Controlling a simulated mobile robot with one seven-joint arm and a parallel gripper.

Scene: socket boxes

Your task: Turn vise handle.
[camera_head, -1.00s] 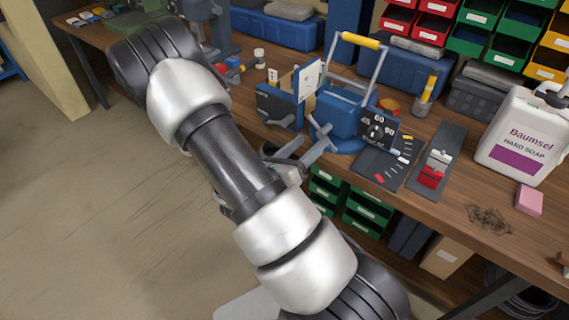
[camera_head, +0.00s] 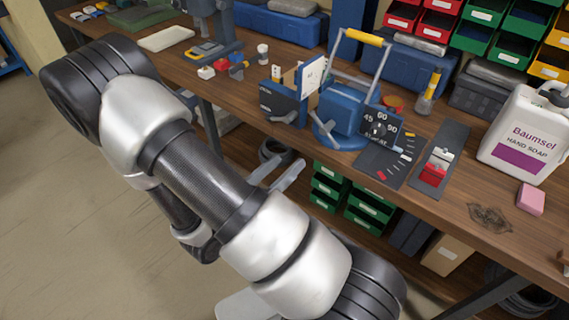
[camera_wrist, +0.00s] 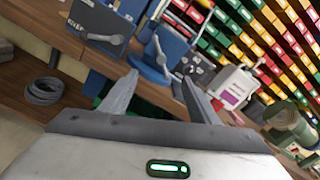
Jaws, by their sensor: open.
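A blue vise (camera_head: 342,112) on a round blue base stands near the front edge of the workbench. Its grey handle (camera_head: 325,128) is on the side facing the front edge. In the wrist view the vise (camera_wrist: 172,42) and its handle (camera_wrist: 161,57) appear beyond the fingertips. My gripper (camera_head: 290,164) is open and empty, in front of the bench edge, apart from the handle and nearer to me. In the wrist view my gripper (camera_wrist: 160,78) points towards the vise, with the handle roughly between the fingertips in the picture.
A dark blue box (camera_head: 281,103) with a lever stands just left of the vise. A dial panel (camera_head: 382,130), a red switch plate (camera_head: 436,165) and a soap jug (camera_head: 520,135) stand to the right. Green drawers (camera_head: 345,200) sit below the bench.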

